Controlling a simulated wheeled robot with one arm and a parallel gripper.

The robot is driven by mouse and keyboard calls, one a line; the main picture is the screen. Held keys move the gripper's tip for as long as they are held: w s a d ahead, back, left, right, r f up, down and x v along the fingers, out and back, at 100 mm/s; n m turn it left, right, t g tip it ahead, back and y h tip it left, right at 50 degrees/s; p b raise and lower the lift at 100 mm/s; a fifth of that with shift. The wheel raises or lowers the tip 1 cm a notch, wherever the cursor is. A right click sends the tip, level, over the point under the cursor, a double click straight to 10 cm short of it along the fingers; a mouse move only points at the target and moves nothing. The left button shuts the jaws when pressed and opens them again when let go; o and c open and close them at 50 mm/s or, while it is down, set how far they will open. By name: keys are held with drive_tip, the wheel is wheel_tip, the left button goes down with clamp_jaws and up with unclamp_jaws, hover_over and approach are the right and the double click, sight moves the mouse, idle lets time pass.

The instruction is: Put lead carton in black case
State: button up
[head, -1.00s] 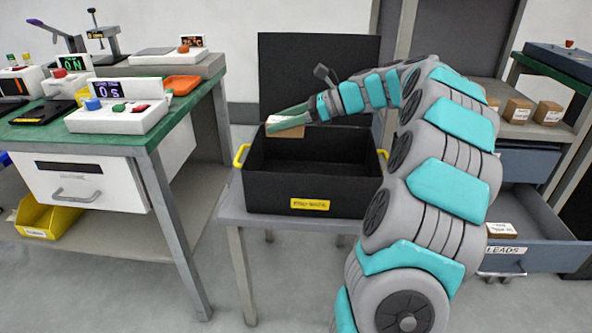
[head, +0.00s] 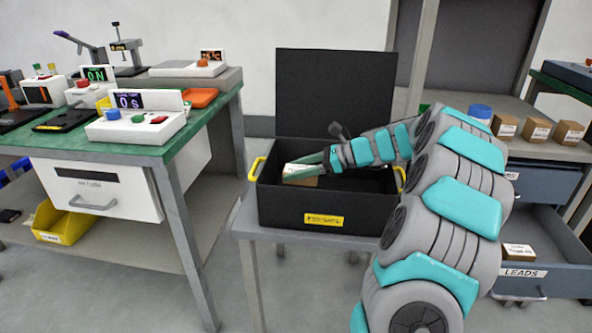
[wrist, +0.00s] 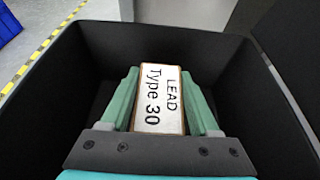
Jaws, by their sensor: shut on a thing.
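The lead carton (wrist: 158,100), a small box with a white label reading "LEAD Type 30", is between the fingers of my gripper (wrist: 162,95). In the head view the carton (head: 300,169) shows at the tip of my gripper (head: 306,172), inside the opening of the black case (head: 290,215). The case's lid (head: 335,92) stands open at the back. In the wrist view the case's dark walls (wrist: 65,100) surround the gripper and carton. Whether the carton touches the case floor cannot be told.
The case stands on a small grey table (head: 245,218). A green-topped bench (head: 80,140) with devices is at left. An open drawer marked LEADS (head: 525,272) is at right, holding another carton (head: 518,253). Several cartons sit on the shelf (head: 540,130) above.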

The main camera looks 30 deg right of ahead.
drive_tip(key=shift+f, duration=0.1)
drive_tip(key=shift+f, duration=0.35)
drive_tip(key=shift+f, duration=0.15)
drive_tip(key=o, duration=1.4)
drive_tip(key=shift+r, duration=0.35)
drive_tip(key=v, duration=1.2)
drive_tip(key=shift+r, duration=0.25)
